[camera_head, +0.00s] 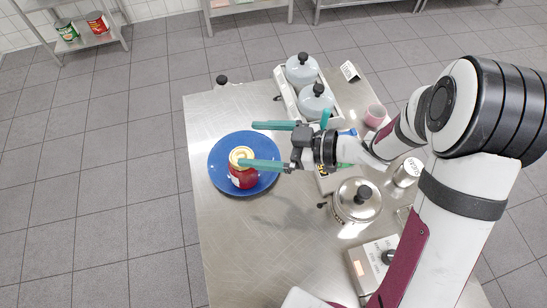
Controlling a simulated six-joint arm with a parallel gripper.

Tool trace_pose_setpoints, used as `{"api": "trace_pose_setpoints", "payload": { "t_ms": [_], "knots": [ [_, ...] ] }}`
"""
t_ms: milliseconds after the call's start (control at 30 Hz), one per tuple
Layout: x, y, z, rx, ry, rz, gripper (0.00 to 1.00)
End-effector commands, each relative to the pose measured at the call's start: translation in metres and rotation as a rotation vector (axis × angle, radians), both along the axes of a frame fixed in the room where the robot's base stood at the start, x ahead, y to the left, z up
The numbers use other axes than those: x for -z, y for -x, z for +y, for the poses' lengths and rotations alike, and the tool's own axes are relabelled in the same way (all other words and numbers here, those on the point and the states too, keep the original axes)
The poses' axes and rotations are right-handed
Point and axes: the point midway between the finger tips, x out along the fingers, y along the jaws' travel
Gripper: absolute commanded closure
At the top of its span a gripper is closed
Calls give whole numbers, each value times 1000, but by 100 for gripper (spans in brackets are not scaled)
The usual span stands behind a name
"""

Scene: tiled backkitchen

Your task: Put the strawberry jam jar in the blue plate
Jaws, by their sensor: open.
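The strawberry jam jar (242,177), red with a gold lid, stands upright within the blue plate (219,182), near the plate's middle. My gripper (246,144) has two long teal fingers spread apart and pointing left. The nearer finger reaches over the jar and overlaps its lid in the picture. The farther finger lies beyond the jar, over the plate's far right edge. I cannot tell whether the nearer finger touches the jar. Part of the jar and plate is hidden behind that finger.
The steel table (220,235) is clear at its front left. A steel pot (356,207) stands to the right, and lidded pots (301,73) sit in a tray at the back. A pink cup (375,115), a sugar canister (408,172) and a control box (371,264) are farther right.

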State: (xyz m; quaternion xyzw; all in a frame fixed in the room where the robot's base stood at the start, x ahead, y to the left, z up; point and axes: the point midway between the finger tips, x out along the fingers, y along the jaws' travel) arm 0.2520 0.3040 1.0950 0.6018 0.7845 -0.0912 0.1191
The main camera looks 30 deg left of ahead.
Motion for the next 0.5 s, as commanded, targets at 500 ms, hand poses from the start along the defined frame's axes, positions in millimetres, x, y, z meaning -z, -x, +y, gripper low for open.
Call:
{"api": "trace_pose_setpoints", "payload": {
  "t_ms": [500],
  "knots": [
    [-55, -113, -287, 1653, 686, 210, 0]
  ]
}}
